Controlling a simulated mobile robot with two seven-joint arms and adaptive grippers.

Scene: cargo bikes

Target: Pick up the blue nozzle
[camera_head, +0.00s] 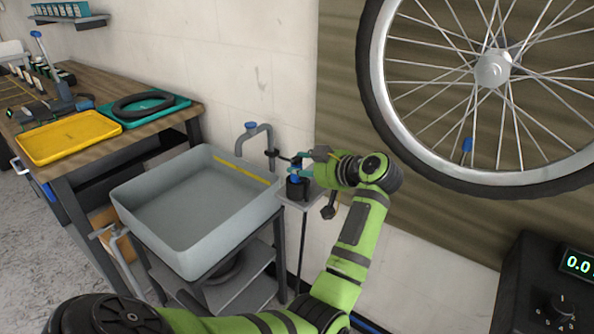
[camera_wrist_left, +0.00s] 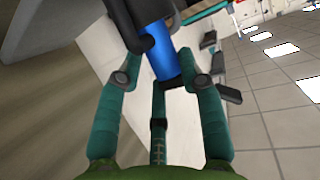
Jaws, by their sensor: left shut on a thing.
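The blue nozzle (camera_head: 295,177) shows as a small blue piece at the black holder (camera_head: 297,189) on a small stand right of the grey sink. In the left wrist view it is a blue cylinder (camera_wrist_left: 158,62) between the teal fingers, its upper end beside black parts. My left gripper (camera_head: 300,169) is shut on it, coming in from the right side. The fingers also show in the left wrist view (camera_wrist_left: 165,82). I cannot tell whether the nozzle's lower end is still inside the holder. My right gripper is not in view.
The grey sink (camera_head: 125,200) with a blue-topped tap (camera_head: 251,128) is just left of the stand. A workbench holds a yellow tray (camera_head: 68,139) and a teal tray (camera_head: 112,118) with a black ring. A bicycle wheel (camera_head: 372,90) is at upper right, above a black box (camera_head: 525,285).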

